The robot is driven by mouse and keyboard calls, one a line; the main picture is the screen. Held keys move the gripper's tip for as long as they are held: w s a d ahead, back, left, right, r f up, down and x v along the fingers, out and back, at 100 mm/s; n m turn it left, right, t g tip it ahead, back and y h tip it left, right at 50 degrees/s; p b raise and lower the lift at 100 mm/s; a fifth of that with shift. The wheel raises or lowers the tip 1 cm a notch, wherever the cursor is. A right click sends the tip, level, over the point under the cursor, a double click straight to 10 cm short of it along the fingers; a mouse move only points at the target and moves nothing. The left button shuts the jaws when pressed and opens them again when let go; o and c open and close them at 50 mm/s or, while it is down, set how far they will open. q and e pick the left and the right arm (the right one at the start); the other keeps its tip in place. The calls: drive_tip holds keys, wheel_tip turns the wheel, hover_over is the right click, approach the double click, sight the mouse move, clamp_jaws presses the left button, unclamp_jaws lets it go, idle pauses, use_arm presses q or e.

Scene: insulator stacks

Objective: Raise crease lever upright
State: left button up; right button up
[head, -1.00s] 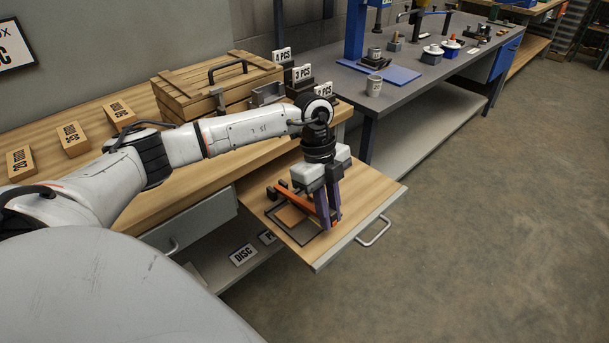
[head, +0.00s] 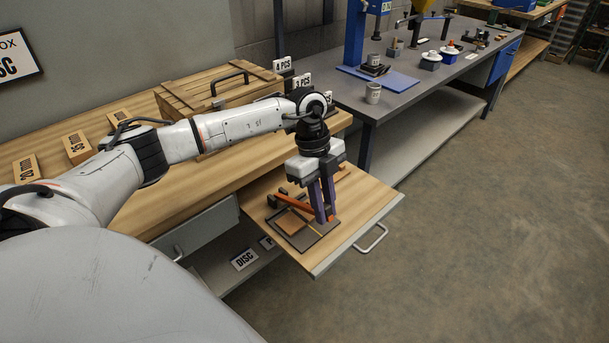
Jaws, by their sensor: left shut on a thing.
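The crease lever (head: 291,202) is an orange-red bar on a small dark creasing fixture (head: 318,238) on the pull-out board. It looks low and slanted across the fixture, not upright. A brown flat piece (head: 292,221) lies within the fixture's dark frame. My left gripper (head: 325,217) points down from above at the right end of the lever. Its purple fingers are shut on the lever and hide that end. My right gripper is not in view.
The wooden pull-out board (head: 363,205) has a metal handle (head: 371,239) at its front edge. A wooden crate (head: 180,98) and small labelled blocks (head: 77,147) stand on the bench behind. A grey table (head: 425,85) with cups is at the right. The floor at right is clear.

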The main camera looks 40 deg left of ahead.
sight(307, 206)
use_arm(q)
drive_tip(key=shift+a+r, duration=0.2)
drive_tip(key=shift+r, duration=0.3)
drive_tip(key=shift+w+a+r+p, duration=0.1)
drive_tip(key=shift+a+r+p, duration=0.3)
drive_tip(key=shift+r, duration=0.15)
drive_tip(key=shift+a+r+p, duration=0.3)
drive_tip(key=shift+r+p, duration=0.05)
drive_tip(key=shift+r, duration=0.2)
drive_tip(key=shift+a+r, duration=0.1)
drive_tip(key=shift+a, duration=0.05)
drive_tip(key=shift+w+a+r, duration=0.1)
drive_tip(key=shift+a+r, duration=0.7)
drive_tip(key=shift+r, duration=0.1)
drive_tip(key=shift+a+r, duration=0.1)
drive_tip(key=shift+a, duration=0.05)
drive_tip(key=shift+a+r, duration=0.75)
drive_tip(key=shift+a, duration=0.2)
